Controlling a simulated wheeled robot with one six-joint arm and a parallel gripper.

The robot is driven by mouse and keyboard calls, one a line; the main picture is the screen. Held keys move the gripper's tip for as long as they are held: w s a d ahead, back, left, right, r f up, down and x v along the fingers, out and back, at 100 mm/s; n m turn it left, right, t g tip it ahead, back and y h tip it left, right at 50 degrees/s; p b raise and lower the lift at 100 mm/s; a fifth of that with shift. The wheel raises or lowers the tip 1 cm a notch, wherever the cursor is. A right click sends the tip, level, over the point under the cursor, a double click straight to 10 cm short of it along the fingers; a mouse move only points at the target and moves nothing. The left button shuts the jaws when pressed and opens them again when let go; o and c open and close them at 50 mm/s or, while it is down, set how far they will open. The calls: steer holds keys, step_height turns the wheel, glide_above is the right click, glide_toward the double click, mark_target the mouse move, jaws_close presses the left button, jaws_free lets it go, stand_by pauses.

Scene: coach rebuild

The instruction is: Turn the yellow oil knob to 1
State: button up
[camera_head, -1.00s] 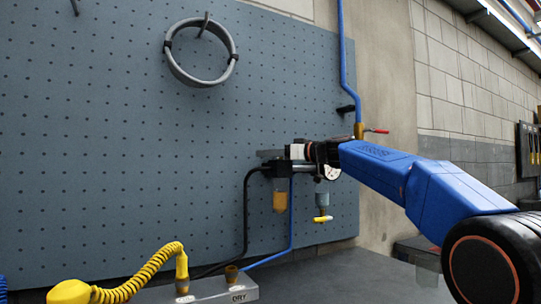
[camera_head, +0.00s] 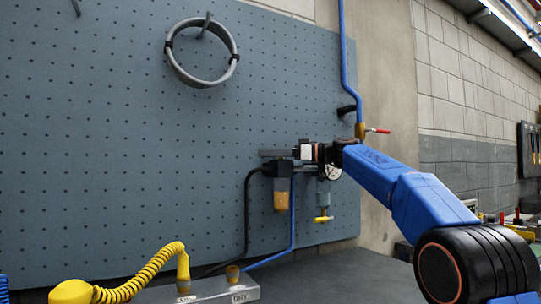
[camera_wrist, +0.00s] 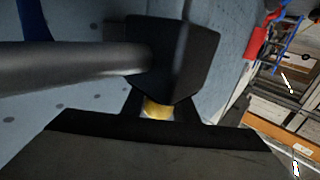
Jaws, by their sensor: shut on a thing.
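The air unit hangs on the pegboard in the head view, with an amber bowl (camera_head: 281,194) on its left and a grey-green bowl (camera_head: 323,193) on its right. A small yellow crossbar (camera_head: 323,219) shows below the right bowl. My gripper (camera_head: 296,154) is at the top of this unit, and my wrist hides part of it. In the wrist view my gripper (camera_wrist: 157,121) is shut on a small yellow piece, which I take to be the yellow oil knob (camera_wrist: 157,109), just below a dark block (camera_wrist: 172,55). Most of the knob and its number marks are hidden.
A round gauge (camera_head: 330,172) is close beside my wrist. A red-handled valve (camera_head: 375,131) on a blue pipe stands near my arm. Black and blue hoses run down to a grey block (camera_head: 235,290). A coiled yellow hose (camera_head: 145,270) lies lower left.

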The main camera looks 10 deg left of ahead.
steer(key=shift+s+n+g, duration=0.1)
steer(key=shift+n+g, duration=0.4)
steer(key=shift+g, duration=0.1)
steer(key=o, duration=1.1)
steer(key=shift+c, duration=0.2)
